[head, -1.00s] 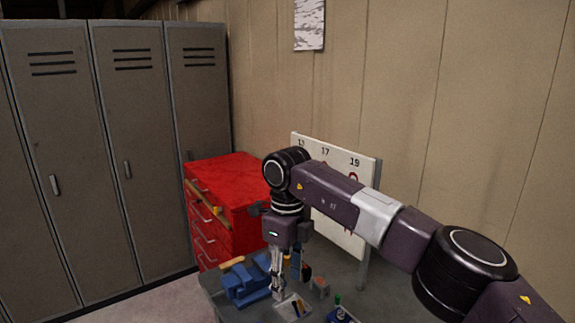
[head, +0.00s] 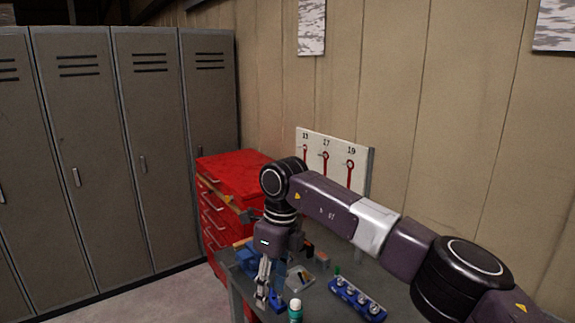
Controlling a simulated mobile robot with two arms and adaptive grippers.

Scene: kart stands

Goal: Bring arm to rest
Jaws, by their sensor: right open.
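My right arm reaches in from the right, and its gripper (head: 264,296) hangs down over the front left part of the grey workbench (head: 238,287). The gripper is open, with nothing seen between its fingers. A blue object, probably a vise (head: 246,258), is partly hidden behind it. My left gripper is not in view.
A red drawer cabinet (head: 243,176) stands behind the bench, next to grey lockers (head: 90,150). A white board (head: 335,150) holds red wrenches.

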